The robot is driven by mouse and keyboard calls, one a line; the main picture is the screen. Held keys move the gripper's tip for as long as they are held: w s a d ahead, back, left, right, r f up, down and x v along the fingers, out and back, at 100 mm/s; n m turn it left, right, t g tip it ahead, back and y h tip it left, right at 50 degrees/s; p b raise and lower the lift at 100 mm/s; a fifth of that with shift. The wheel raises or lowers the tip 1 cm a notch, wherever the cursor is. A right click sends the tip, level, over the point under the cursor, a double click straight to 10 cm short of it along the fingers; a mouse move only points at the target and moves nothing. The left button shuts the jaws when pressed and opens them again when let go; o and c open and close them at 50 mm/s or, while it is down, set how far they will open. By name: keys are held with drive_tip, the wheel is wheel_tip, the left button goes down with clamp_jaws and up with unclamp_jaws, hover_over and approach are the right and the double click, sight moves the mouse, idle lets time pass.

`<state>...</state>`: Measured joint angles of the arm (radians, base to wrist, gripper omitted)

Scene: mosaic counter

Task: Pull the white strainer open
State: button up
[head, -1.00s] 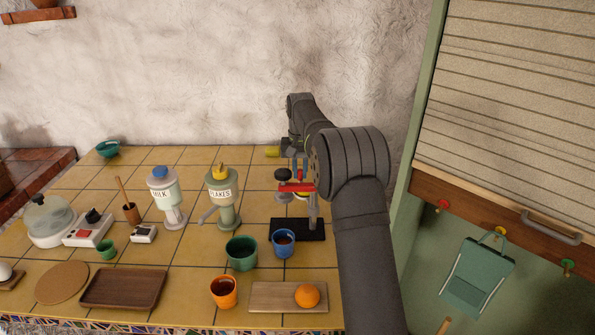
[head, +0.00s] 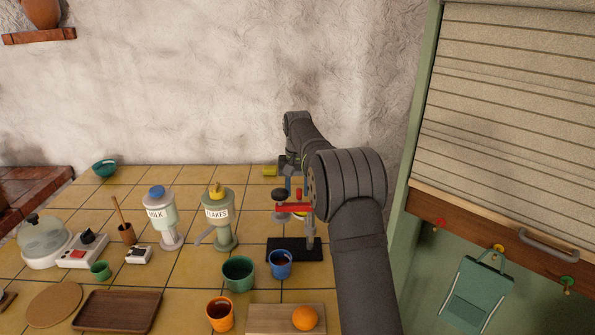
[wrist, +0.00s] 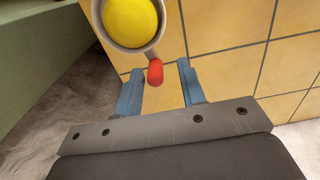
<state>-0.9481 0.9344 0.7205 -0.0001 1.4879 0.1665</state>
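In the wrist view, the white strainer (wrist: 148,44) is a pale round rim around a yellow dome, with a short red handle (wrist: 155,72) pointing toward me. My gripper (wrist: 158,78) is open, with its two blue fingers apart and the handle's end between the fingertips. I see no clear contact between fingers and handle. In the head view, the strainer is small and partly hidden behind my arm, on a stand with a black base (head: 288,250) and a red lever (head: 290,208). The gripper there is mostly hidden by my arm.
A blue mug (head: 280,265) and a green cup (head: 238,273) stand in front of the stand. The flakes dispenser (head: 217,218) and milk dispenser (head: 161,217) are to its left. An orange (head: 305,318) lies on a board (head: 265,318). A green cabinet is at right.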

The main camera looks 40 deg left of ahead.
wheel_tip(320, 180, up, 17)
idle(0.4)
drive_tip(key=shift+f, duration=0.1)
idle(0.5)
wheel_tip(320, 180, down, 17)
drive_tip(key=shift+f, duration=0.2)
idle(0.6)
wheel_tip(320, 180, up, 17)
drive_tip(key=shift+r, duration=0.15)
idle(0.8)
idle(0.3)
